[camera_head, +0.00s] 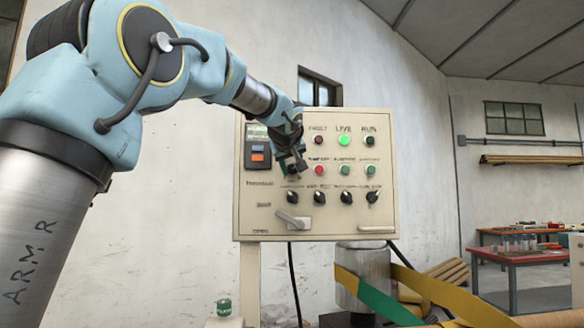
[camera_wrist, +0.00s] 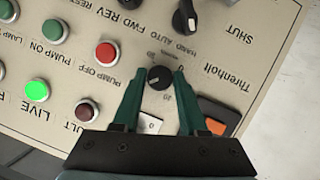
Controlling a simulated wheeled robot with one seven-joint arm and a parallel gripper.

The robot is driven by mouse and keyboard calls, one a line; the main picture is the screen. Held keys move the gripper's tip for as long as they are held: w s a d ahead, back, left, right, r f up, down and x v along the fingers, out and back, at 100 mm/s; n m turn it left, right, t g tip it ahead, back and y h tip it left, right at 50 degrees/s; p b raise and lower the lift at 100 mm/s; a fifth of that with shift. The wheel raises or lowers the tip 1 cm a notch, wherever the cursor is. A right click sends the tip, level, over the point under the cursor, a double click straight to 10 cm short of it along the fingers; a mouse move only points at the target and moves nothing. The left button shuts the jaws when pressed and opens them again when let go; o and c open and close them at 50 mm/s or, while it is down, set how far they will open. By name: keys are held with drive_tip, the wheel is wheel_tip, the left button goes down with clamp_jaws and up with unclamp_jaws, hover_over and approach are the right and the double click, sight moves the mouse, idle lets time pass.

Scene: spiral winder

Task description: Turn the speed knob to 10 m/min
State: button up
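The small round black knob (camera_wrist: 160,77) sits on the cream control panel (camera_wrist: 75,90). It has a pale pointer line and tiny scale numbers around it, one reading like 20; I cannot tell the exact setting. My gripper (camera_wrist: 160,73) has its two green fingers spread on either side of this knob, with slim gaps and no clear contact.
A black hand/auto knob (camera_wrist: 185,16) and a red button (camera_wrist: 105,53) lie close to the fingers. An orange rocker switch (camera_wrist: 217,115) is by the right finger. The live button (camera_head: 344,140) glows green. A grey lever (camera_head: 292,220) sticks out lower on the panel.

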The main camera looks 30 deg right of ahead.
clamp_jaws()
drive_tip(key=shift+f+b, duration=0.15)
drive_tip(key=shift+b, duration=0.35)
drive_tip(key=n+b, duration=0.1)
drive_tip(key=n+h+b, duration=0.1)
drive_tip(key=b, duration=0.1)
drive_tip(key=shift+w+a+f, duration=0.1)
drive_tip(key=shift+a+f, duration=0.05)
drive_tip(key=shift+f, duration=0.05)
drive_tip(key=n+h+b, duration=0.2)
drive_tip(key=n+b, duration=0.2)
drive_tip(key=b, duration=0.1)
drive_tip(key=shift+f+h+b, duration=0.1)
drive_tip(key=shift+h+b, duration=0.3)
drive_tip(key=n+h+b, duration=0.1)
drive_tip(key=n+b, duration=0.3)
drive_tip(key=shift+a+f+n+t+h, duration=0.1)
drive_tip(key=shift+n+t+h, duration=0.2)
drive_tip(key=shift+n+h, duration=0.1)
drive_tip(key=shift+n+t+h+b, duration=0.4)
drive_tip(key=shift+n+t+b, duration=0.2)
drive_tip(key=shift+n+b, duration=1.1)
drive_tip(key=shift+n, duration=0.3)
